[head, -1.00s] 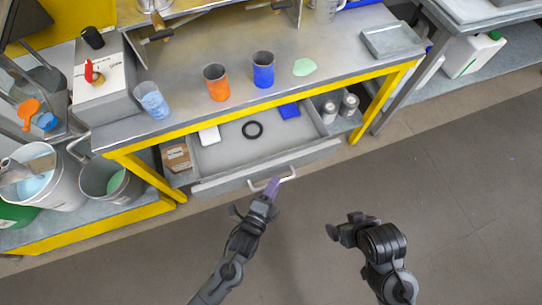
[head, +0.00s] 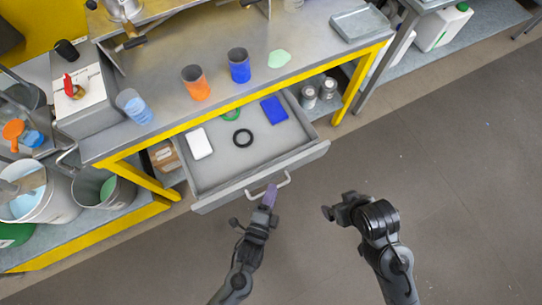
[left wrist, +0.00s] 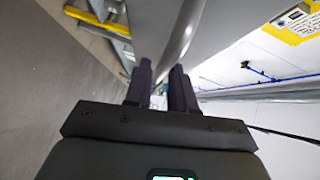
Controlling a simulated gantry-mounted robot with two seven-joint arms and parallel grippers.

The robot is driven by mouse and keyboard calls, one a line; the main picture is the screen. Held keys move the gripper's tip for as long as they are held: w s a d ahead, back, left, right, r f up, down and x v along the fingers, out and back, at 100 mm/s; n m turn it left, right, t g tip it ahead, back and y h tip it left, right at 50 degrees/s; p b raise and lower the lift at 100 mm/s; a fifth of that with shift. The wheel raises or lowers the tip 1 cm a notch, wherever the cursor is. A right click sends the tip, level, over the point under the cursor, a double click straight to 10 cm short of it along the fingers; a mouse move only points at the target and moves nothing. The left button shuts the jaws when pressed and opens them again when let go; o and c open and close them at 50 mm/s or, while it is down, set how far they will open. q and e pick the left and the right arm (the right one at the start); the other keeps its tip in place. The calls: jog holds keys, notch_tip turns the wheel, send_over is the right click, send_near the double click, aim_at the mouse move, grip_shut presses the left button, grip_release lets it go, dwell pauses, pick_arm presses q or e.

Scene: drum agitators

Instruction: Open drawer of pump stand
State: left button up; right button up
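The grey drawer (head: 262,174) under the pump stand's worktop (head: 300,42) is pulled well out, with its inside in view. Its pale bar handle (head: 285,181) is on the front panel. My left gripper (head: 270,192) is at the handle, its fingers on either side of the bar. In the left wrist view the curved handle (left wrist: 180,40) runs down between the two dark fingers of the left gripper (left wrist: 160,92); the contact itself is partly hidden. My right gripper (head: 332,207) hangs over the floor to the right of the handle, touching nothing. Its finger opening is unclear.
The drawer holds a white box (head: 199,144), a black ring (head: 242,138), a green ring (head: 231,115) and a blue block (head: 274,110). Orange (head: 195,84) and blue (head: 239,66) cups stand above. Buckets (head: 40,195) are at left. The floor in front is clear.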

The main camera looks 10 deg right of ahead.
pick_arm(q)
jog(key=shift+o, duration=1)
jog(key=shift+s, duration=0.1)
jog(key=p+v, duration=0.3)
jog(key=v, duration=0.7)
jog(key=shift+s+a, duration=0.15)
jog(key=shift+s, duration=0.15)
jog(key=shift+r, duration=0.1)
